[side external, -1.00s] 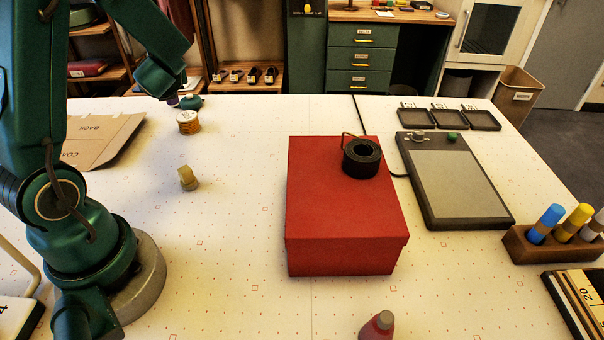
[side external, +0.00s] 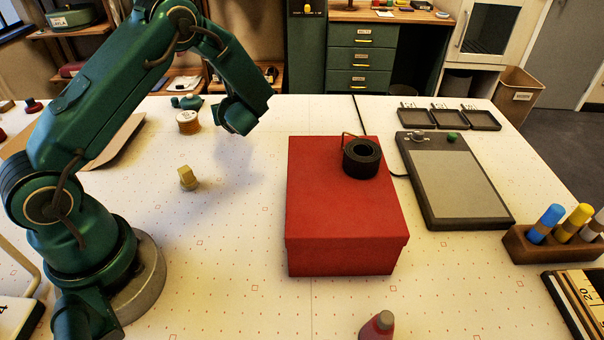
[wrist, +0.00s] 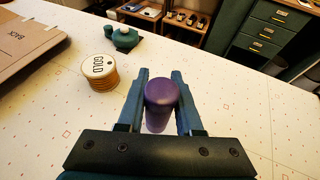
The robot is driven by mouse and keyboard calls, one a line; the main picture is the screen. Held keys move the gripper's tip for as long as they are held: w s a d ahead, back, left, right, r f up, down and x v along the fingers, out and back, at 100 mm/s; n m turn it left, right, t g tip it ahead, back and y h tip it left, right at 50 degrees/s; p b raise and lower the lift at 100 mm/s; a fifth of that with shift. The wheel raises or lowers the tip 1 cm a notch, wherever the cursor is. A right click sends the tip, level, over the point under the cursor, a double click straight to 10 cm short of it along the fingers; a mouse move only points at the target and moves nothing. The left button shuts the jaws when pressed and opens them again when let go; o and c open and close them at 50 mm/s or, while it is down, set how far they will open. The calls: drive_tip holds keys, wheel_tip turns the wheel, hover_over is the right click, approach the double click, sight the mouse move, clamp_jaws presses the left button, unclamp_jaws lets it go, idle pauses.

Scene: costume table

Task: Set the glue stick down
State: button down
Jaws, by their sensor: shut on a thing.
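My gripper (side external: 236,118) is over the table, left of the red box's far end in the side view. In the wrist view its two fingers (wrist: 160,82) are shut on a purple cylinder, the glue stick (wrist: 161,96), with its rounded end facing the camera. In the side view the glue stick is hidden by my gripper. The dotted tabletop (side external: 250,235) below is pale, and a soft shadow falls on it.
A small yellow piece (side external: 188,178) stands nearer. Open table lies left of the box.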

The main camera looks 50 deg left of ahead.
drive_tip(key=shift+f, duration=0.9)
drive_tip(key=shift+f, duration=0.2)
drive_tip(key=c, duration=0.6)
unclamp_jaws()
drive_tip(key=shift+o, duration=0.2)
drive_tip(key=shift+r, duration=0.1)
